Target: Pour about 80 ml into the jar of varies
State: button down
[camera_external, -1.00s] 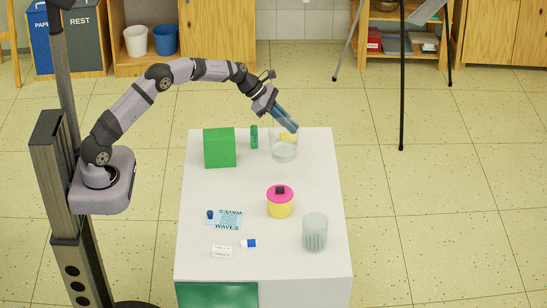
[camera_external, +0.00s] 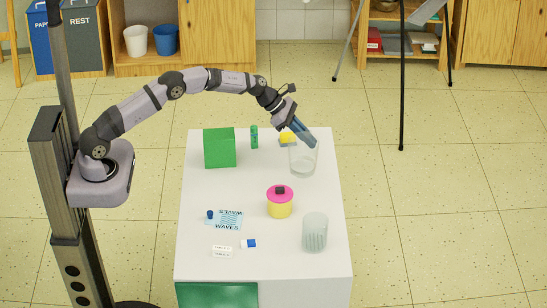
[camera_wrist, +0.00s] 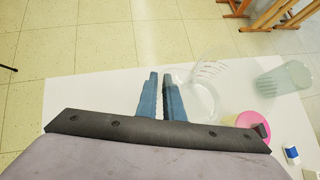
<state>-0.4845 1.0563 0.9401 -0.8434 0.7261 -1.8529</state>
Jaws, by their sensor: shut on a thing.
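My gripper (camera_external: 309,140) is shut on the rim of a clear glass beaker (camera_external: 303,164) at the right back of the white table. The beaker looks about upright; I cannot tell whether it touches the table or how much liquid it holds. In the wrist view the beaker (camera_wrist: 208,88) shows marks on its side, just right of my fingers (camera_wrist: 163,82). A ribbed, greyish translucent jar (camera_external: 314,235) stands at the front right of the table; it also shows in the wrist view (camera_wrist: 284,80). I see no readable name on it.
A yellow pot with a pink lid (camera_external: 280,203) stands between beaker and jar. A green box (camera_external: 219,148), green bottle (camera_external: 254,137) and yellow object (camera_external: 286,137) are at the back. A "WAVES" card (camera_external: 226,220), small white label (camera_external: 222,252) and blue-white block (camera_external: 249,243) lie in front.

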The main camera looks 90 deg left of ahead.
jog(key=w+d+f+p, duration=0.1)
jog(key=w+d, duration=0.1)
jog(key=d, duration=0.2)
jog(key=w+d+f+p, duration=0.1)
jog(key=w+d+f, duration=0.1)
jog(key=d, duration=0.2)
jog(key=w+d+f+p, duration=0.2)
jog(key=d, duration=0.2)
jog(key=shift+w+d+f, duration=0.15)
jog(key=shift+w+f, duration=0.05)
jog(key=shift+w, duration=0.15)
